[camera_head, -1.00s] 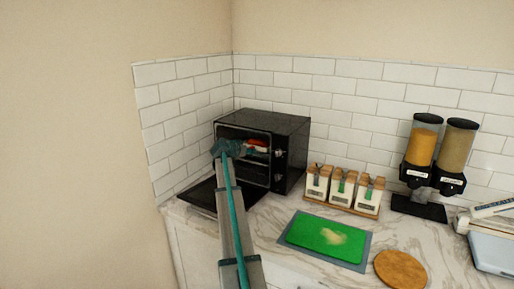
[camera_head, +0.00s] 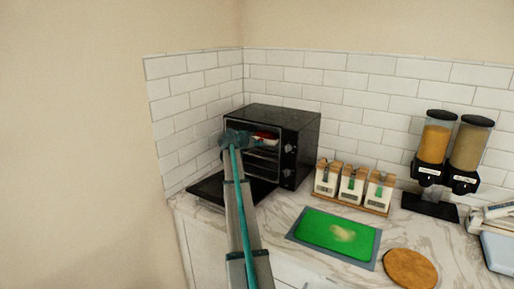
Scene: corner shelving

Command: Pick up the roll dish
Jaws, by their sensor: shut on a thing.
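A dish with a red-orange item (camera_head: 266,135) in it shows inside the open black toaster oven (camera_head: 288,118), in its upper part. I take it for the roll dish; its contents are too small to make out. My gripper (camera_head: 240,138) is at the oven's front opening, shut on the near edge of this dish. The fingers are small and dark, and the wrist hides the grip and the dish's left part. The oven door (camera_head: 208,190) is folded down, under my arm.
A wire rack crosses the oven below the dish. White tile walls stand close behind and left. Right of the oven are a rack of white containers (camera_head: 352,186), a green cutting board (camera_head: 338,234), a round wooden board (camera_head: 410,268) and two dispensers (camera_head: 452,150).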

